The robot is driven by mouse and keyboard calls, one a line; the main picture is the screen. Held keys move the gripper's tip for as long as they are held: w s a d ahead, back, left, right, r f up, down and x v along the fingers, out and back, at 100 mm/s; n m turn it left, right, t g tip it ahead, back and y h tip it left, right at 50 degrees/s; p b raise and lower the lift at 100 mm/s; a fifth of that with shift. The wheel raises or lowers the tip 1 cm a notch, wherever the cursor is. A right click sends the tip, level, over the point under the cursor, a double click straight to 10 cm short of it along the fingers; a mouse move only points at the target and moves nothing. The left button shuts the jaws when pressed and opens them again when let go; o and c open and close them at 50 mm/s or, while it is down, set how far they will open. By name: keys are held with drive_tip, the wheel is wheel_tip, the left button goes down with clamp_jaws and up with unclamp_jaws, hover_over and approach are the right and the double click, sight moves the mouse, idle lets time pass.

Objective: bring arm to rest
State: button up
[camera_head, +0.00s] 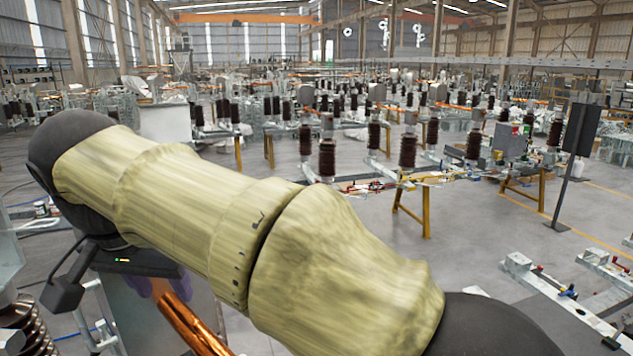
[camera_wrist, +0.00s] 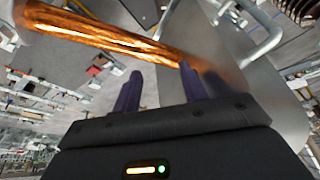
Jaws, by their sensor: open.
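My arm, in a pale yellow cover, crosses the head view from upper left to lower right. My gripper (camera_head: 160,288) hangs below its left end, with a dark body and purple fingers. In the wrist view my gripper (camera_wrist: 161,72) has its two fingers apart, with nothing held between them. A shiny copper bar (camera_wrist: 100,32) runs across the wrist view beyond the fingertips; whether the right finger touches it I cannot tell. The copper bar (camera_head: 192,326) also shows just below the gripper in the head view.
A grey metal plate (camera_wrist: 235,70) lies close to the right finger. A ribbed insulator (camera_head: 28,325) stands at the lower left. White steel frames (camera_head: 560,290) stand at the right, near a dark panel on a post (camera_head: 580,130). Grey floor (camera_head: 480,235) is open in between.

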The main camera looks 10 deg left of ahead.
drive_tip(key=w+d+f+b, duration=0.3)
drive_tip(key=w+d+f, duration=0.3)
drive_tip(key=w+d, duration=0.15)
drive_tip(key=w+d+f+b, duration=0.3)
drive_tip(key=d+f, duration=0.3)
drive_tip(key=f, duration=0.3)
drive_tip(key=w+d+f+b, duration=0.2)
drive_tip(key=d+f, duration=0.4)
drive_tip(key=f, duration=0.3)
drive_tip(key=s+d+f+b, duration=0.3)
drive_tip(key=s+d+f, duration=0.1)
drive_tip(key=d+f, duration=0.6)
drive_tip(key=s+d+f+m+g+b, duration=0.1)
drive_tip(key=s+d+f+b, duration=0.3)
drive_tip(key=d+f, duration=0.6)
wheel_tip(320, 180, down, 2)
drive_tip(key=shift+s+d+f+g+h, duration=0.15)
drive_tip(key=shift+s+d+g+h, duration=0.15)
drive_tip(key=shift+s+h, duration=0.1)
drive_tip(key=shift+a, duration=0.1)
drive_tip(key=shift+c, duration=0.4)
